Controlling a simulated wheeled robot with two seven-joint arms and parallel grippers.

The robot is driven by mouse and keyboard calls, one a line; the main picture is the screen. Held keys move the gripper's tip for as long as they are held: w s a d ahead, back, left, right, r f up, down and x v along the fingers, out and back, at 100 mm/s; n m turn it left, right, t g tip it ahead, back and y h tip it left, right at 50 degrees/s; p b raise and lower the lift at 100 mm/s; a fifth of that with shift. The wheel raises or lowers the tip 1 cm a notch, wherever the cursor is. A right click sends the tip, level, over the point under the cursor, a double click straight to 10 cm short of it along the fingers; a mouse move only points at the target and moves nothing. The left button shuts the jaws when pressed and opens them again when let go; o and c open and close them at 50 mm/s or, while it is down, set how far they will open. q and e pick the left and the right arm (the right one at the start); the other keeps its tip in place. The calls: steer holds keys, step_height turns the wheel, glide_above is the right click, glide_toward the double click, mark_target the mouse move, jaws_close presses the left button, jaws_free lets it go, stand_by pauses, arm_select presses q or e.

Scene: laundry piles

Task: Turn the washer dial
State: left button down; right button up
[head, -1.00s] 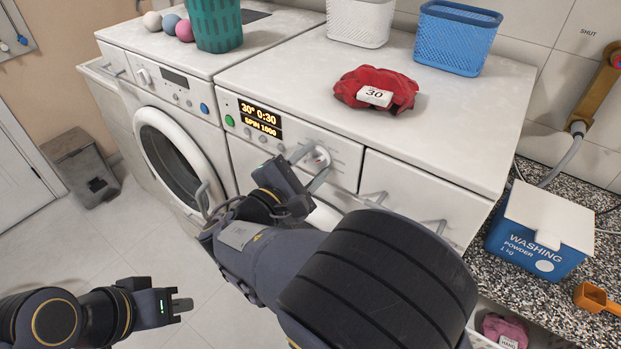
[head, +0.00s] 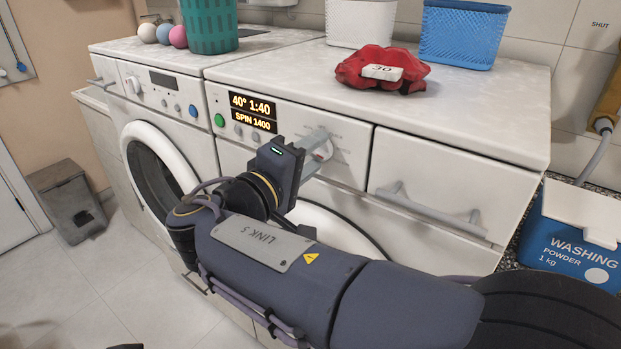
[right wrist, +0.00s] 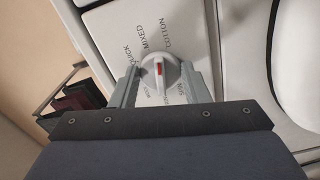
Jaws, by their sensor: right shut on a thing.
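The washer dial (right wrist: 160,75) is a round white knob with a red mark on its ridge, on the right-hand washer (head: 352,152). In the right wrist view the red mark points up toward the MIXED and COTTON labels; I cannot tell exactly which. My right gripper (head: 320,148) is shut on the dial, a finger on each side of it. In the head view the fingers partly hide the dial. The washer's display (head: 252,110) reads 40°, 1:40, SPIN 1400.
A red cloth (head: 385,70) with a tag marked 30 lies on the washer top. A blue basket (head: 462,35) and a white basket (head: 360,22) stand behind it. A drawer handle (head: 430,208) sticks out right of the dial. A washing powder box (head: 575,245) stands at right.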

steer(key=shift+f+m+b, duration=0.15)
steer(key=shift+m+b, duration=1.65)
steer(key=shift+b, duration=0.45)
steer(key=o, duration=0.9)
steer(key=shift+o, duration=0.2)
steer(key=v, duration=0.7)
steer(key=shift+s+a+p, duration=0.25)
steer(key=shift+s+p, duration=0.05)
